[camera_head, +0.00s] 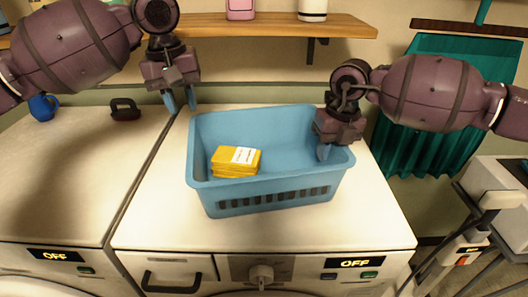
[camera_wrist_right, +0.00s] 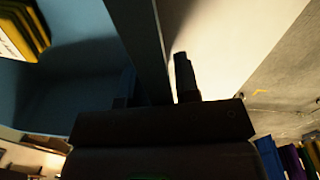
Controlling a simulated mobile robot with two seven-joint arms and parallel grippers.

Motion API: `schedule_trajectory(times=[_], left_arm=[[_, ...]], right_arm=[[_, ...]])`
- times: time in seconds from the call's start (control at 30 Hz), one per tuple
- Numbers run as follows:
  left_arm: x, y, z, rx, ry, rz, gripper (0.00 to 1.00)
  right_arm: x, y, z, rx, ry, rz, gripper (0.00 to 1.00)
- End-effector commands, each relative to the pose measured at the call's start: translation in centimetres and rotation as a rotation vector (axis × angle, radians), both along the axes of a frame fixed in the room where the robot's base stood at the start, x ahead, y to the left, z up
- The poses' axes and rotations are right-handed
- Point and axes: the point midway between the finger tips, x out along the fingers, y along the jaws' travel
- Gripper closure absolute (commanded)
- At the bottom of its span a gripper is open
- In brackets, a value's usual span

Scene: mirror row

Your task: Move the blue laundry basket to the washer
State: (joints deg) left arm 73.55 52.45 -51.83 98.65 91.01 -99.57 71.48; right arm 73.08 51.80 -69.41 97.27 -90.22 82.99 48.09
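The blue laundry basket (camera_head: 270,198) sits upright on the white top of the right-hand machine (camera_head: 150,225). A yellow folded cloth-like stack with a white label (camera_head: 233,162) lies inside it. My left gripper (camera_head: 180,101) is open and empty near the basket's far left corner. My right gripper (camera_head: 324,152) is at the basket's right wall, one finger inside. In the right wrist view the right gripper (camera_wrist_right: 155,85) has the basket wall (camera_wrist_right: 143,40) between its fingers, with a gap to one finger. Which machine is the washer I cannot tell.
A second white machine (camera_head: 50,190) stands directly left, its top mostly clear. A blue mug (camera_head: 42,107) and a dark object with a handle (camera_head: 125,110) stand at its back. A wooden shelf (camera_head: 260,25) hangs above. A teal curtain (camera_head: 415,150) and grey equipment (camera_head: 495,190) are right.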

Motion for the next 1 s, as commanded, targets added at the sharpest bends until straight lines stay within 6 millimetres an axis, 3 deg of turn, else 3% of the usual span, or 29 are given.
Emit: schedule_trajectory(times=[0.23, 0.7, 1.0], left_arm=[[0.0, 0.1, 0.6, 0.000, 0.000, 0.000, 0.70], [0.0, 0.1, 0.6, 0.000, 0.000, 0.000, 0.70], [0.0, 0.1, 0.5, 0.000, 0.000, 0.000, 0.70]], right_arm=[[0.1, -0.1, 1.3, 0.001, -0.003, 0.000, 0.70], [0.2, -0.9, 9.5, 0.000, -0.001, 0.000, 0.70], [0.2, -1.2, 11.9, 0.000, 0.000, 0.000, 0.70]])
